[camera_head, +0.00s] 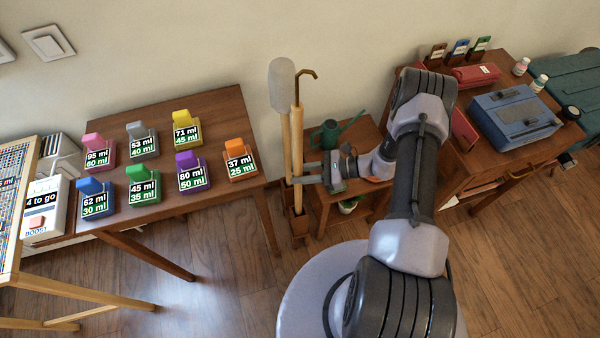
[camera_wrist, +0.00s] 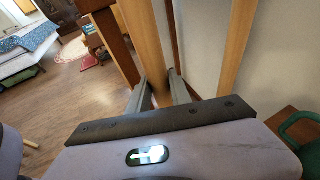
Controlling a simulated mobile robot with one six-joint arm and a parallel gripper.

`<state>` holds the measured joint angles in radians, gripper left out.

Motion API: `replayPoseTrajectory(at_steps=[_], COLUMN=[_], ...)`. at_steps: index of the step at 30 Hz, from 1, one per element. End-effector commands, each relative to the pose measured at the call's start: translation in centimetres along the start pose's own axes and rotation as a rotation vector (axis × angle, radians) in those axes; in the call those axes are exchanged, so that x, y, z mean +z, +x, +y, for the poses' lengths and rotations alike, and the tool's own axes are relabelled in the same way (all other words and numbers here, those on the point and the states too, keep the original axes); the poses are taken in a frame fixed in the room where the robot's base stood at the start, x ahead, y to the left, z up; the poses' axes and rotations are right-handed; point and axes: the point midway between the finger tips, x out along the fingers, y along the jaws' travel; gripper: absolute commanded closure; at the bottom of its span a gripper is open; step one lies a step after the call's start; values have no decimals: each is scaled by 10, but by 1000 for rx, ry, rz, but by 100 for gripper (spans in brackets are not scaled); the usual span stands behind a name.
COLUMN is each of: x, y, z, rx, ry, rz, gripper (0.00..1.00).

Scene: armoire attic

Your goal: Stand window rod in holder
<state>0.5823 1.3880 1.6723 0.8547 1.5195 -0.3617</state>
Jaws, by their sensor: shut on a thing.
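The window rod (camera_head: 298,130) is a long pale wooden pole with a bent brass hook on top. It stands nearly upright beside the wall. My gripper (camera_head: 299,173) comes in from the right and is shut on its lower part; in the wrist view the pole (camera_wrist: 151,50) rises between the fingers (camera_wrist: 160,92). The holder (camera_head: 298,222) is a narrow brown wooden stand on the floor, below the gripper. The rod's lower end is at the holder, but I cannot tell whether it is inside or in front of it.
A second pole (camera_head: 287,150) with a pale fluffy head stands close on the left, also in the wrist view (camera_wrist: 238,48). A table (camera_head: 235,105) with coloured dispensers is left. A low table with a green watering can (camera_head: 328,133) is right.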

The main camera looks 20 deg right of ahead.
Motion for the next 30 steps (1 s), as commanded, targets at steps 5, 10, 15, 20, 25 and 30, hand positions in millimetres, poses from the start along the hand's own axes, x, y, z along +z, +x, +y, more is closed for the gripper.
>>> replayPoseTrajectory(at_steps=[5, 10, 15, 20, 25, 30], x=[-23, -40, -57, -71, -89, -107], y=[8, 13, 18, 23, 29, 35], z=[0, 0, 0, 0, 0, 0], rx=[0, 0, 0, 0, 0, 0], ry=[0, 1, 1, 2, 1, 0], rz=[0, -1, -1, -1, -1, -1], gripper=[100, 100, 100, 100, 100, 100])
